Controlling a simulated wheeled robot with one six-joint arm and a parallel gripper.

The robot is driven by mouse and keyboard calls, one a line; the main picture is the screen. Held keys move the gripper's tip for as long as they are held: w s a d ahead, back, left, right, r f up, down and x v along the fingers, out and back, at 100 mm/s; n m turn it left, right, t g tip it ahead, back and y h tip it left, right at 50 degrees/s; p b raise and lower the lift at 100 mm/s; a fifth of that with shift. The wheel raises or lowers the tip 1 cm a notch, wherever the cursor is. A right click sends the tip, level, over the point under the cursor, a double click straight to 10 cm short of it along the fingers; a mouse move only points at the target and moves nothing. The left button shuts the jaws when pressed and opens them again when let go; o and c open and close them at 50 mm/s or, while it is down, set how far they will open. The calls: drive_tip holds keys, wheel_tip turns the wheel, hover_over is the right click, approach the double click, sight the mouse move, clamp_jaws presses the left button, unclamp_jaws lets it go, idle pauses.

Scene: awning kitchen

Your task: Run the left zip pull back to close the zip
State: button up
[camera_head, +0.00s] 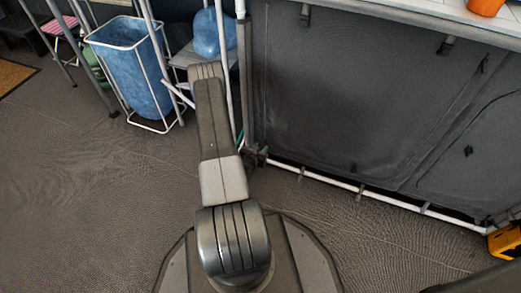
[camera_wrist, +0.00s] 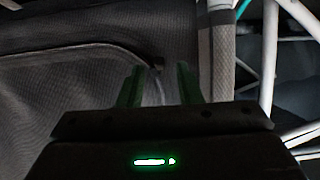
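A dark grey fabric kitchen unit (camera_head: 350,100) with zipped front panels stands at the right in the head view. Its fabric front (camera_wrist: 70,90) fills the left of the wrist view, with a curved zip line running across it. A small dark tab, perhaps the left zip pull (camera_wrist: 158,65), shows near the bend of that line. My gripper (camera_wrist: 161,75) has two green fingers apart, one on each side of the tab in the picture. I cannot tell whether either finger touches it. In the head view my arm hides the gripper.
White frame tubes (camera_wrist: 269,60) stand to the right of my gripper. A blue bin (camera_head: 135,75) in a white wire stand is at the left of the head view. A yellow case (camera_head: 505,241) lies at the far right. The grey floor (camera_head: 80,190) at left is clear.

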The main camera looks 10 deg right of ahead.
drive_tip(key=shift+w+d+f, duration=0.2)
drive_tip(key=shift+w+d, duration=0.1)
drive_tip(key=shift+w, duration=0.15)
clamp_jaws()
drive_tip(key=shift+f, duration=2.35)
unclamp_jaws()
drive_tip(key=shift+f, duration=0.15)
